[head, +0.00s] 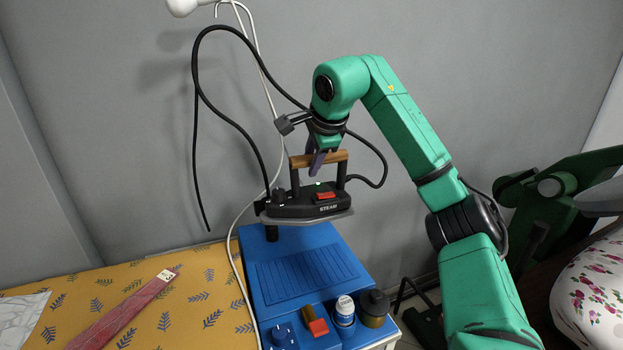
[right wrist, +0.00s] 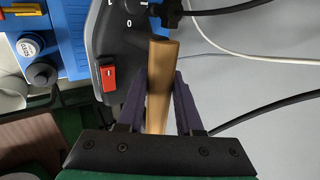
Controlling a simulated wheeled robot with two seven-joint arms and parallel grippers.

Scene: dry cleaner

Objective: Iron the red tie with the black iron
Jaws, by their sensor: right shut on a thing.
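The black iron (head: 310,202) has a wooden handle, a red switch and a grey soleplate. My right gripper (head: 318,165) is shut on its wooden handle and holds it over the blue station, seemingly just above it. In the right wrist view the fingers (right wrist: 160,92) clasp the wooden handle (right wrist: 158,105), beside the iron's black body (right wrist: 118,45). The red tie (head: 125,312) lies flat and slanting on the yellow patterned board at the lower left, apart from the iron. Its lower end is cut off by the picture edge. My left gripper is not in view.
The blue station (head: 305,272) has a ribbed rest. A white-capped bottle (head: 345,312), a dark-lidded jar (head: 374,310) and a red-topped item (head: 318,327) stand at its front. A black cable (head: 196,130) and a white cord (head: 236,235) hang near the iron. The yellow board (head: 200,290) is mostly clear.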

